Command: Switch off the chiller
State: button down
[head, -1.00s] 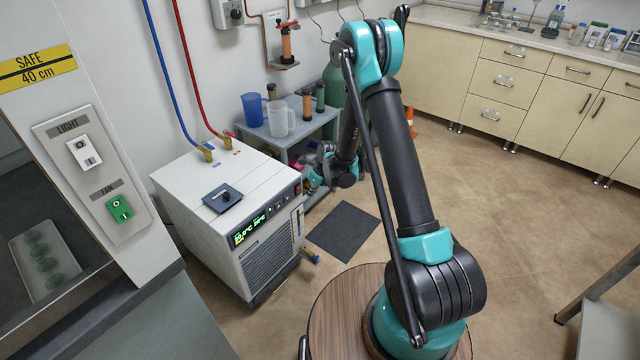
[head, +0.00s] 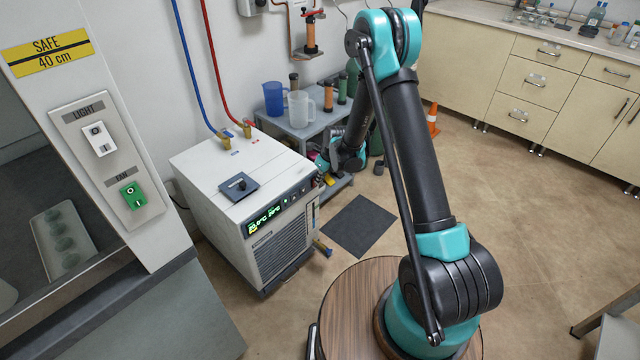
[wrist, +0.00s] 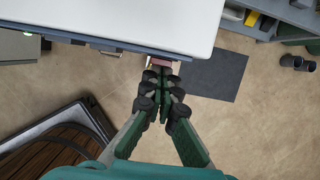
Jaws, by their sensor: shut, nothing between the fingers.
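The chiller (head: 215,180) is a white box on the floor with a lit green display (head: 265,218) on its dark front panel and a grille below. My gripper (head: 321,177) is at the right end of that panel, small and partly hidden in the head view. In the wrist view my gripper (wrist: 163,76) is shut and empty, its fingertips at the chiller's front edge (wrist: 110,46). A reddish switch (wrist: 158,62) shows just beyond the tips; I cannot tell whether they touch it. In the head view the gripper hides the switch.
Blue and red hoses rise from brass fittings on the chiller's top. A grey cart (head: 300,130) with jugs and bottles stands behind it. A dark floor mat (head: 360,225) lies to the right. A fume hood with light and fan switches (head: 133,195) is at left.

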jog(key=shift+r, duration=0.1)
jog(key=shift+r, duration=0.1)
jog(key=shift+r, duration=0.65)
